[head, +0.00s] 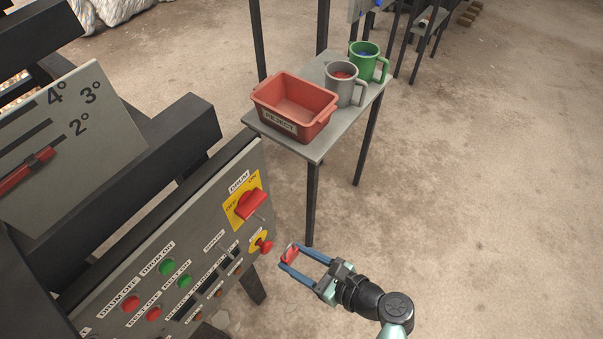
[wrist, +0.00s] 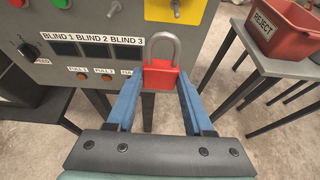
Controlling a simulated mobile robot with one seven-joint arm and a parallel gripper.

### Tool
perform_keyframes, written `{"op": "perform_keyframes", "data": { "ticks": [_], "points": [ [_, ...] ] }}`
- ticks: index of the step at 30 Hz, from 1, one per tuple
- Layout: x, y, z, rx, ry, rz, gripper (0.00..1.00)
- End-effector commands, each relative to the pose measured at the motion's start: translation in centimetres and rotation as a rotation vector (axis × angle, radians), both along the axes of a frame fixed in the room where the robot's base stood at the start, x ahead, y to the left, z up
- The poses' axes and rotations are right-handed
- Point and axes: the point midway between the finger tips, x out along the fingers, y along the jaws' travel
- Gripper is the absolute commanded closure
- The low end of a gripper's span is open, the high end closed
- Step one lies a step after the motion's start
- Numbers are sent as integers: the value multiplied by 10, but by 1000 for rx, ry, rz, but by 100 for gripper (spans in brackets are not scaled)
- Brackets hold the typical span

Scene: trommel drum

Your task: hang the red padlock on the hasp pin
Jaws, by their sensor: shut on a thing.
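My gripper (head: 291,257) is shut on the red padlock (head: 290,253), in front of and to the right of the control panel. In the wrist view the padlock (wrist: 161,79) is upright between the blue fingers, its grey shackle loop pointing up. The red DRUM switch (head: 250,205) sits on a yellow plate, with a small grey pin (head: 260,217) sticking out at its lower right. The wrist view shows a yellow plate (wrist: 189,12) and a grey pin (wrist: 176,7) above the shackle. The padlock is apart from the pin.
The panel (head: 215,215) carries several buttons and a red knob (head: 263,244) on yellow below the switch. A grey side table (head: 318,146) behind holds the red REJECT bin (head: 296,104), a grey mug (head: 343,84) and a green mug (head: 368,62). The floor at right is clear.

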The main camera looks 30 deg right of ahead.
Motion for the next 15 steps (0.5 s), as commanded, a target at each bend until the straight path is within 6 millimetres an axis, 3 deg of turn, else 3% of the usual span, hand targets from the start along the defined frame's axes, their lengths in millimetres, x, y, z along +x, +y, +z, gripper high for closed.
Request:
{"op": "perform_keyframes", "data": {
  "ticks": [6, 15],
  "points": [
    [14, -19, 6, -1, -1, 13, 100],
    [25, -16, 3, 0, -1, 17, 100]
  ]
}}
